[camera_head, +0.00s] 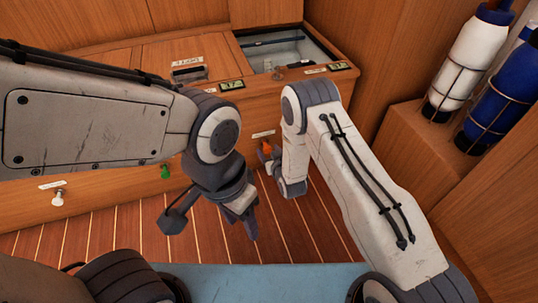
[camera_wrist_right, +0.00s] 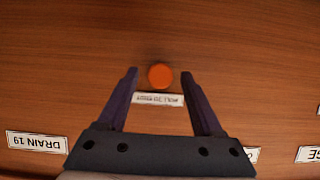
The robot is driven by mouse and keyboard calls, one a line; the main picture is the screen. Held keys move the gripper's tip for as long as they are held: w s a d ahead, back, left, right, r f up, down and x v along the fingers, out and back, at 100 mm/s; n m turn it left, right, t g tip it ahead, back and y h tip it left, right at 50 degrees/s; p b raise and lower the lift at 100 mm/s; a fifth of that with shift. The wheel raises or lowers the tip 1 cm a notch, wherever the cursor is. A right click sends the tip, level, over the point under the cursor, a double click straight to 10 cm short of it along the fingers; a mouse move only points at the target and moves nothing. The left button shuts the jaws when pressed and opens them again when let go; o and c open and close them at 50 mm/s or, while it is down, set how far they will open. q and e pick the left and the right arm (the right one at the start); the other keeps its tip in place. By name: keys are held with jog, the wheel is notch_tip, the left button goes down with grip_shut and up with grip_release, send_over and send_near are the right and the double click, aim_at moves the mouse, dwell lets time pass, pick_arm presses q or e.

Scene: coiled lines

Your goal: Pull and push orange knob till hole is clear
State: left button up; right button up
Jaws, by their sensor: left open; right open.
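The orange knob (camera_head: 266,148) sits on the wooden front panel below the counter. In the right wrist view the round orange knob (camera_wrist_right: 160,75) shows between the tips of my right gripper (camera_wrist_right: 159,82), which is open. I cannot tell whether the fingertips reach around it in depth. In the head view my right gripper (camera_head: 270,164) is at the panel by the knob, partly hidden by its own wrist. My left gripper (camera_head: 212,222) is open and empty, pointing down over the plank floor. The task's hole is not clearly identifiable; an open basin (camera_head: 285,47) is set in the counter.
A green knob (camera_head: 164,172) and a white knob (camera_head: 58,198) are on the panel at left. An upside-down "DRAIN 19" label (camera_wrist_right: 37,142) is on the panel. Small displays (camera_head: 231,85) line the counter edge. Strapped white (camera_head: 466,55) and blue (camera_head: 500,100) cylinders stand at right.

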jog(key=shift+w, duration=0.1)
grip_shut()
dwell(1.4)
